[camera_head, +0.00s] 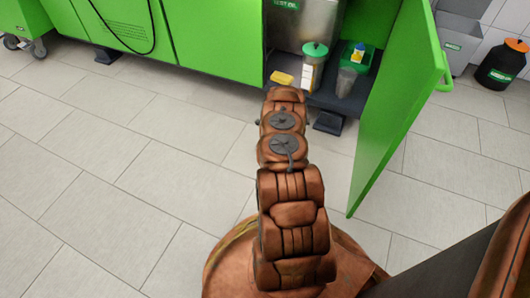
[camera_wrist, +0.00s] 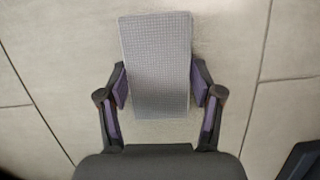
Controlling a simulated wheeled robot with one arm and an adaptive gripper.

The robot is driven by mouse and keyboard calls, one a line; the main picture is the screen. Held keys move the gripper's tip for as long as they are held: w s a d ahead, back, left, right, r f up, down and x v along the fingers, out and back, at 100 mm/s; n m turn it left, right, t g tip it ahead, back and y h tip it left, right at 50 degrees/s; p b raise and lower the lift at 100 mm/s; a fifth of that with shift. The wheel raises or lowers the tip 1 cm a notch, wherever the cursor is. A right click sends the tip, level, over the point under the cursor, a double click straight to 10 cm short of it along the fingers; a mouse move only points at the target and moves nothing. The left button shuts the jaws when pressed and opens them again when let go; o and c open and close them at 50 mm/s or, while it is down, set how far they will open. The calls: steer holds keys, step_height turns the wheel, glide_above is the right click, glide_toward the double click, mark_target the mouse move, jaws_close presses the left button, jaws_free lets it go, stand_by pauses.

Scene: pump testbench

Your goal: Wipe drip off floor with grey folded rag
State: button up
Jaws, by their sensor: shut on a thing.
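The grey folded rag (camera_wrist: 156,65) is between the two fingers of my gripper (camera_wrist: 158,88) in the wrist view. The fingers press on its left and right sides, and it reaches forward past the fingertips. Floor tiles lie behind it; I cannot tell whether the rag touches the floor. In the head view my arm hides the gripper and the rag. No drip shows on the visible floor (camera_head: 120,155); it may be hidden by my arm or the rag.
A green cabinet (camera_head: 215,45) stands at the back, its door (camera_head: 400,100) open to the right. Its bottom shelf holds a green-lidded container (camera_head: 313,65), a clear cup (camera_head: 346,82) and a yellow item (camera_head: 282,78). A black canister (camera_head: 500,65) stands at far right. The left floor is clear.

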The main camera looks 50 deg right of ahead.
steer(key=shift+w+d, duration=0.15)
steer(key=shift+d, duration=0.55)
